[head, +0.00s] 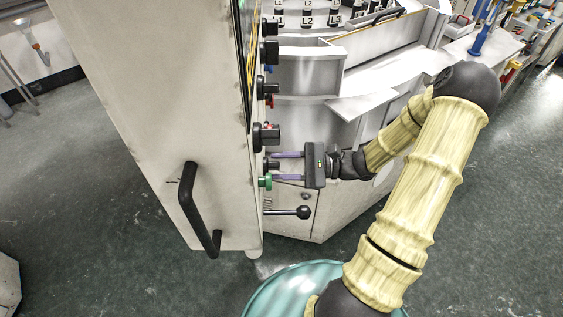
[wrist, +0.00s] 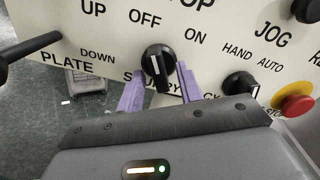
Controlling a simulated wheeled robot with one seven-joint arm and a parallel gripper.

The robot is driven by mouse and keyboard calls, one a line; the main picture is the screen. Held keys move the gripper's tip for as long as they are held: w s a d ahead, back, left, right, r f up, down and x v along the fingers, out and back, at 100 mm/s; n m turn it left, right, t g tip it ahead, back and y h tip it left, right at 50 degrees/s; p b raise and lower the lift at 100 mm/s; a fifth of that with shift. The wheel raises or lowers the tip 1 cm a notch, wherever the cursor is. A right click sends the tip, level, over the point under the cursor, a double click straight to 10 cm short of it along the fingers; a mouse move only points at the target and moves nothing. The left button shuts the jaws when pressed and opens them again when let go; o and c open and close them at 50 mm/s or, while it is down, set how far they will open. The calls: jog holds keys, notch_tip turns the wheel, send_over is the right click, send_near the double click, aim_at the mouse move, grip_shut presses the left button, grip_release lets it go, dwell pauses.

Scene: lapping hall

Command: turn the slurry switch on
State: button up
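The slurry switch is a round black knob (wrist: 158,66) with a white pointer line, on a pale control panel (wrist: 230,42). Its line points up, roughly toward the OFF mark; ON is printed to the upper right. The label below it, partly hidden by my gripper, reads like SLURRY. My gripper (wrist: 160,84) has its two purple fingers spread, one on each side of the knob's lower part. I cannot tell whether they touch it. In the head view my gripper (head: 275,167) reaches the panel from the right, level with a small dark knob (head: 271,165).
A black-and-white HAND/AUTO knob (wrist: 240,86) and a red button on yellow (wrist: 293,99) sit right of the switch. A black lever (wrist: 30,45) is at left. In the head view a green button (head: 265,182) and a ball-ended lever (head: 300,212) lie just below my gripper.

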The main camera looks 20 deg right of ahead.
jog(key=shift+a, duration=0.15)
grip_shut()
jog(key=shift+r+m+p, duration=0.1)
jog(key=shift+m+p, duration=0.3)
jog(key=shift+p, duration=0.1)
jog(key=shift+s+m+p, duration=0.2)
jog(key=shift+m+p, duration=4.25)
jog(key=shift+m, duration=1.15)
